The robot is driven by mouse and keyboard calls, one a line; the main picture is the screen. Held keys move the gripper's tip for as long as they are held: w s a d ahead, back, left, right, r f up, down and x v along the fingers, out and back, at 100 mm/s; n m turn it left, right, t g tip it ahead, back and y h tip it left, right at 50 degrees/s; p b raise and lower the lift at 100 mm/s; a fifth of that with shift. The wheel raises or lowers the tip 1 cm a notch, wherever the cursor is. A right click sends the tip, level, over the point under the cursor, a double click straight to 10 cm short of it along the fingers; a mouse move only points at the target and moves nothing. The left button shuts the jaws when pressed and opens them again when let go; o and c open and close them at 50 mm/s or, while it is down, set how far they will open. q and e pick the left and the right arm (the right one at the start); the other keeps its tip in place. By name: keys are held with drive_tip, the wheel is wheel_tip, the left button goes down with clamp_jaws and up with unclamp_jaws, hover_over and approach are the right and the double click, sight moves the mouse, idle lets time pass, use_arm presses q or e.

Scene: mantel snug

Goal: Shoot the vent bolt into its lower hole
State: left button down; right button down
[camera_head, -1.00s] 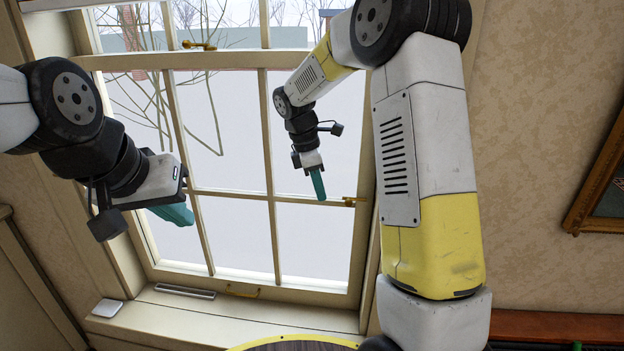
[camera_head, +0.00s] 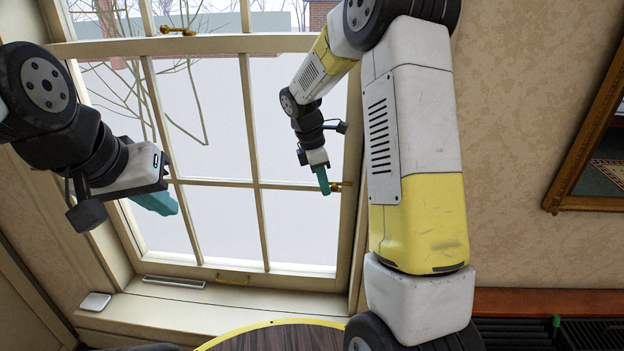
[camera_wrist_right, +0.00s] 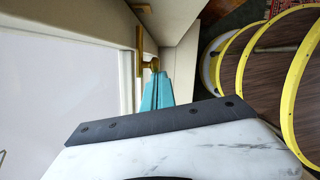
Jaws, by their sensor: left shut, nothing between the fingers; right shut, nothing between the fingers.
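The brass vent bolt (camera_head: 342,186) is on the right stile of the sash window. In the right wrist view the brass bolt (camera_wrist_right: 151,64) has a rounded knob right at my fingertips, with a brass plate behind it on the frame. My right gripper (camera_head: 324,190) is shut with its teal fingers at the bolt; in the wrist view the fingertips (camera_wrist_right: 156,76) seem to touch the knob, though I cannot tell for sure. My left gripper (camera_head: 172,207) is shut and empty in front of the lower left panes. The lower hole cannot be made out.
A brass sash lock (camera_head: 178,31) sits on the meeting rail and a brass lift handle (camera_head: 233,280) on the bottom rail. The sill (camera_head: 190,315) holds a small white box (camera_head: 95,302).

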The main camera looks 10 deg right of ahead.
drive_tip(key=shift+s+d, duration=0.15)
drive_tip(key=shift+d, duration=0.35)
drive_tip(key=shift+s+d, duration=0.15)
drive_tip(key=shift+d, duration=0.35)
drive_tip(key=a+f, duration=0.2)
drive_tip(key=a, duration=0.2)
drive_tip(key=v, duration=1)
drive_tip(key=shift+w+r, duration=0.1)
